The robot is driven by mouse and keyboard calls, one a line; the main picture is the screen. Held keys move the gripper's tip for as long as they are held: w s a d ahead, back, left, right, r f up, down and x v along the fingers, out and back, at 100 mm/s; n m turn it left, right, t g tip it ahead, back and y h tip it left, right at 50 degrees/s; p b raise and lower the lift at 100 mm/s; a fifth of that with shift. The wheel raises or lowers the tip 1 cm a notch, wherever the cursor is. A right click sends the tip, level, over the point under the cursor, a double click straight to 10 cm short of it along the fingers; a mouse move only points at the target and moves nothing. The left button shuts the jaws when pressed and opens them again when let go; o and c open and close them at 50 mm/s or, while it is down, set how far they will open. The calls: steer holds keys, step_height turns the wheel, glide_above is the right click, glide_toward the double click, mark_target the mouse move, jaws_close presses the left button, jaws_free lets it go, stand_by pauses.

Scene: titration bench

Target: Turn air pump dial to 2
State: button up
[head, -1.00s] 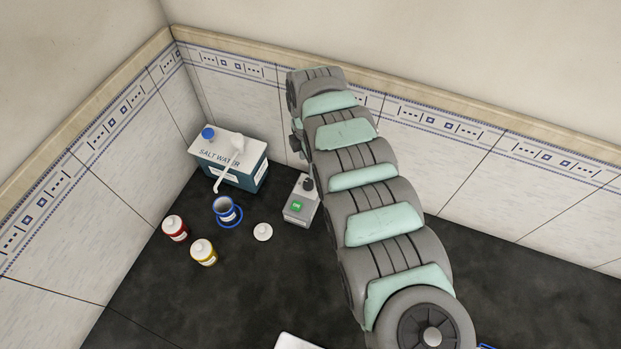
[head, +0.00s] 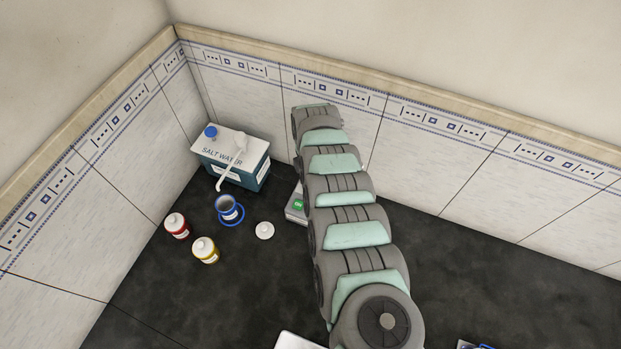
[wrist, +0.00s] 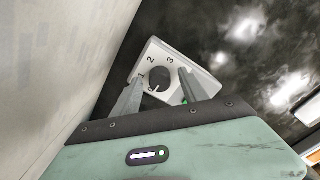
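The air pump (head: 294,214) is a small light-grey box with a green switch, at the back of the bench; my arm covers most of it in the head view. In the wrist view the pump's top face (wrist: 203,79) shows the numbers 1, 2 and 3 around a dark round dial (wrist: 159,76). A small white mark shows at the dial's lower edge, toward me; its exact setting is hard to read. My gripper (wrist: 160,77) is open, with one finger on each side of the dial and gaps visible between fingers and dial. The gripper is hidden in the head view.
The salt water box (head: 250,170) with a white spout stands left of the pump. The tiled wall is close behind the pump.

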jaws_close()
stand_by(0.3)
